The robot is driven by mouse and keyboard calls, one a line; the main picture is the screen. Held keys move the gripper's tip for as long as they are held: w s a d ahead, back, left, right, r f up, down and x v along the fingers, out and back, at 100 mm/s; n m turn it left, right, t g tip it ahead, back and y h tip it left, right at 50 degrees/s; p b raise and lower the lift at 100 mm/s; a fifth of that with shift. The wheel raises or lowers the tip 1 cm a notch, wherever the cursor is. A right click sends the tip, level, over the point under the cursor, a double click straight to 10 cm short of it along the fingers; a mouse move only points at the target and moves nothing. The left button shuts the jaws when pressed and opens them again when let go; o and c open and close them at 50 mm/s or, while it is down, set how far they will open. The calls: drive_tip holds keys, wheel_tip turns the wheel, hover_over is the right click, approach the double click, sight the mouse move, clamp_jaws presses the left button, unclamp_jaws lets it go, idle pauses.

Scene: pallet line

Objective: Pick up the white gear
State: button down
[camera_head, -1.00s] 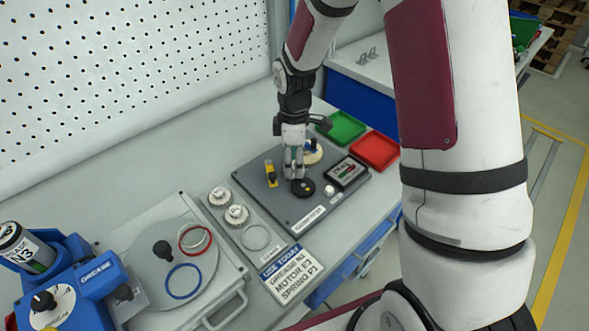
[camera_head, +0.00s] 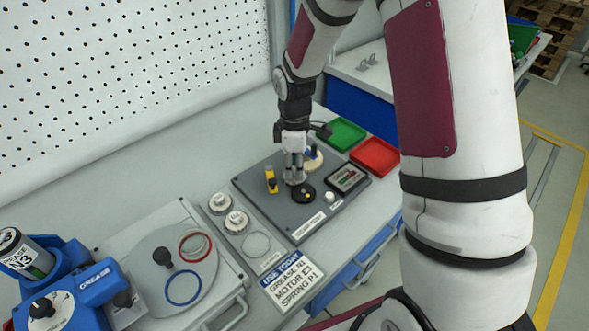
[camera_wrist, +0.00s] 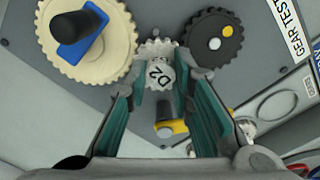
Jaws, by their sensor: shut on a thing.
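The white gear (camera_wrist: 156,50) is toothed, with a hub marked "D2" or similar, and sits in the middle of the wrist view. My gripper (camera_wrist: 168,76) is shut on its hub, one teal-padded finger on each side. In the head view my gripper (camera_head: 294,177) points down over the dark grey board (camera_head: 250,182), and its fingers mostly hide the gear. I cannot tell whether the gear touches the board.
Close by are a cream gear (camera_wrist: 118,42) with a blue-and-black crank, a black gear (camera_wrist: 211,42) with yellow and white dots, and a yellow block (camera_head: 271,180). White gears (camera_head: 237,221) stand on a grey plate. Green (camera_head: 347,133) and red (camera_head: 375,156) trays lie behind.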

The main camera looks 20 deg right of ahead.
drive_tip(key=shift+r, duration=0.45)
wheel_tip(320, 180, up, 2)
drive_tip(key=shift+r, duration=0.2)
drive_tip(key=s+r, duration=0.1)
drive_tip(key=s, duration=1.5)
drive_tip(key=shift+r, duration=0.1)
